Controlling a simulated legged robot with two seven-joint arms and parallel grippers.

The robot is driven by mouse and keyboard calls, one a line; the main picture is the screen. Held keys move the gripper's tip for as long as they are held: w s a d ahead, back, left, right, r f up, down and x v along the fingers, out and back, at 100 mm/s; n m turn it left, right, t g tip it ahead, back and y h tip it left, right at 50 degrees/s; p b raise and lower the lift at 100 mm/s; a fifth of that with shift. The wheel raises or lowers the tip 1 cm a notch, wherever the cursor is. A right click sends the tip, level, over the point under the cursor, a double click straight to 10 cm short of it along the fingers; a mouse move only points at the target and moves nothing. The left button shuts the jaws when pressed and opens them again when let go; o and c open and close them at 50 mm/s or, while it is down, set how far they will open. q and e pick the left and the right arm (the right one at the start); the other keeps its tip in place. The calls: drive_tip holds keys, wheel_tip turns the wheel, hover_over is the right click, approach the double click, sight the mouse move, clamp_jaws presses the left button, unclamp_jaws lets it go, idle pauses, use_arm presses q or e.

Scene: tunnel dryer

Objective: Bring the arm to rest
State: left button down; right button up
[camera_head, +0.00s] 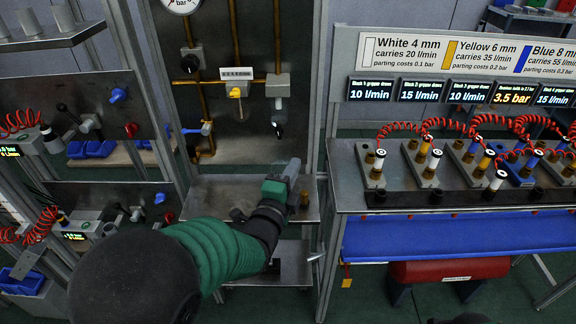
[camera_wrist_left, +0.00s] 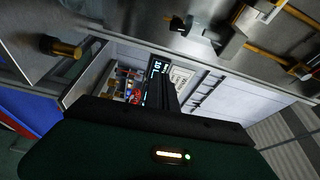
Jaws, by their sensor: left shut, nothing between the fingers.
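My left arm comes in from the lower left of the head view, with a green sleeve and a dark wrist. My left gripper (camera_head: 290,172), green and grey, is over the small steel shelf (camera_head: 210,196) below the upright valve panel. In the left wrist view the dark fingers (camera_wrist_left: 163,85) are together, with nothing held between them. A brass fitting (camera_head: 305,198) stands on the shelf just to the right of the gripper in the head view. Whether the gripper touches the shelf is hidden. My right gripper is not in view.
The valve panel (camera_head: 160,75) with pipes and a yellow-handled valve (camera_head: 236,90) rises behind the gripper. To the right, a steel bench (camera_head: 350,198) carries valve blocks with red coiled hoses (camera_head: 450,124). Panels with knobs (camera_head: 117,95) stand left.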

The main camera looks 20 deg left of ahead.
use_arm(q)
drive_tip(key=s+a+f+n+g+p, duration=0.2)
drive_tip(key=s+a+f+n+g, duration=0.15)
drive_tip(key=f+n, duration=0.2)
drive_tip(key=s+a+f+n+g+p, duration=0.1)
drive_tip(key=s+a+f+n+g, duration=0.1)
drive_tip(key=s+f+n+g, duration=0.6)
drive_tip(key=s, duration=0.5)
drive_tip(key=s+f+n+g+y+p, duration=0.1)
drive_tip(key=s+f+n+g, duration=0.2)
drive_tip(key=s, duration=0.5)
drive_tip(key=shift+d+f+n+g, duration=0.2)
drive_tip(key=shift+f+n+g, duration=0.05)
drive_tip(key=shift+n+g, duration=0.35)
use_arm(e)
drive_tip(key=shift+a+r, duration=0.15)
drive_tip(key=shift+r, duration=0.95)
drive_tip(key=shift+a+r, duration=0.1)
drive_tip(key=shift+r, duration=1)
use_arm(q)
drive_tip(key=shift+a, duration=0.2)
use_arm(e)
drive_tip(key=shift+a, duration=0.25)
